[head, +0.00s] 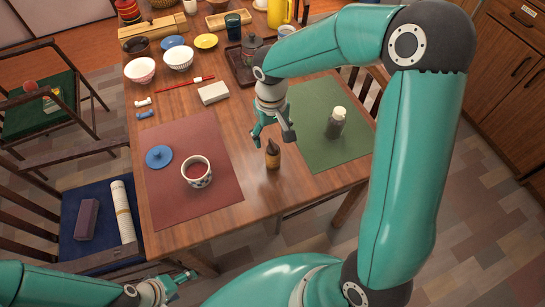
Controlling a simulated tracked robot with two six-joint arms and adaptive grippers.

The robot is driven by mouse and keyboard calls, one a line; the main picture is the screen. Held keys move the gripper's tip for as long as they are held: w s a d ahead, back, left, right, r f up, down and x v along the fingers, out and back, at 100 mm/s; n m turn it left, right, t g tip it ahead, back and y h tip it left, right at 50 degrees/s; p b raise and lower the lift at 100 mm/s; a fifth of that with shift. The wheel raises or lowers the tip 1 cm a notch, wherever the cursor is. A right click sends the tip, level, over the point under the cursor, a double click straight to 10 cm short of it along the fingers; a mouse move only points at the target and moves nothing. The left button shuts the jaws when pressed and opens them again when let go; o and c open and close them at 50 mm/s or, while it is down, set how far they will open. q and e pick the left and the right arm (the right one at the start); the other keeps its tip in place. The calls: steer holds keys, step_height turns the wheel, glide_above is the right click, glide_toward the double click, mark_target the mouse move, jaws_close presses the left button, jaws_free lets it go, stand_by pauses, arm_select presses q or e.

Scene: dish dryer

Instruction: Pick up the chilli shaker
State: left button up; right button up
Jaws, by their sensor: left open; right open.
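A small brown bottle with a dark pointed top (273,154), likely the chilli shaker, stands upright on bare wood near the table's front edge, between the red and green mats. My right gripper (273,135) is open and empty, pointing down just above and behind the bottle in the head view. I cannot tell its exact height over the bottle. A grey shaker with a cream cap (336,123) stands on the green mat to the right. My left gripper (180,284) is open and empty, low in front of the table's near edge.
A patterned cup (196,172) and blue lid (159,157) are on the red mat (220,198). The green mat (312,105) lies at right. A white block (213,93), bowls (178,59) and a dark tray (236,68) stand farther back. Chairs flank the table's left.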

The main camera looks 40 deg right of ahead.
mark_target(273, 144)
steer(key=shift+s+f, duration=0.15)
steer(key=shift+f, duration=1.55)
steer(key=shift+s+f, duration=0.1)
steer(key=shift+f, duration=1.55)
steer(key=shift+c, duration=0.4)
jaws_close()
steer(key=shift+r, duration=0.15)
